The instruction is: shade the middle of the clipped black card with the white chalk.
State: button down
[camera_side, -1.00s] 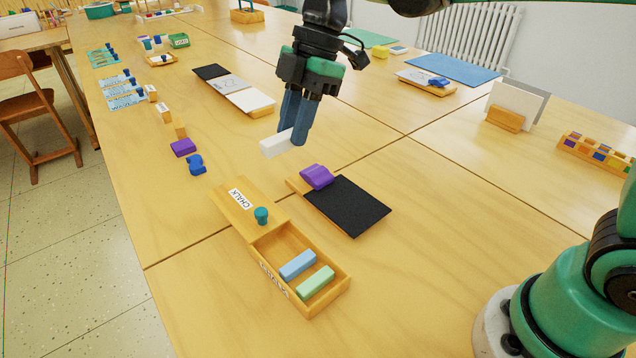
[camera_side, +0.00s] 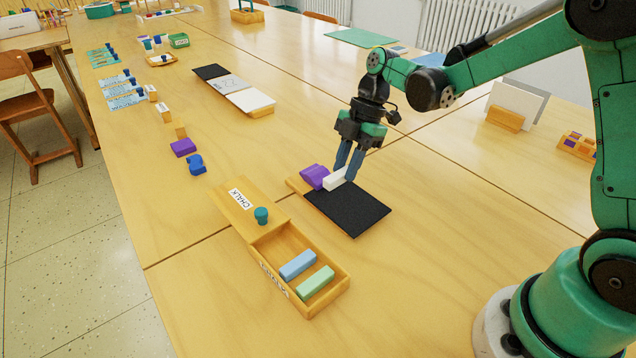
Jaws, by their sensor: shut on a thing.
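The black card (camera_side: 352,210) lies on a wooden board, held at its far left end by a purple clip (camera_side: 315,176). My gripper (camera_side: 345,177) is shut on the white chalk (camera_side: 335,180) over the card's far end, just right of the clip. The chalk is very low, and I cannot tell whether it touches the card. No white marks show on the visible black surface.
The open chalk box (camera_side: 337,288) stands in front of the card, with a blue chalk (camera_side: 297,264) and a green chalk (camera_side: 315,282) inside. Its lid (camera_side: 228,205) with a teal knob is slid back. A purple block (camera_side: 183,147) and a blue object (camera_side: 196,164) lie to the left.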

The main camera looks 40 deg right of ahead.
aim_at(345, 195)
jog(key=shift+f, duration=1.6)
jog(key=shift+s+f, duration=0.45)
jog(key=shift+s, duration=1.95)
jog(key=shift+w, duration=2.4)
jog(key=shift+s, duration=2.2)
jog(key=shift+s+d, duration=0.1)
jog(key=shift+d, duration=0.65)
jog(key=shift+w+d, duration=0.15)
jog(key=shift+w, duration=2.2)
jog(key=s, duration=0.4)
jog(key=shift+s, duration=0.4)
jog(key=w, duration=0.4)
jog(key=shift+w, duration=0.4)
jog(key=shift+r, duration=4)
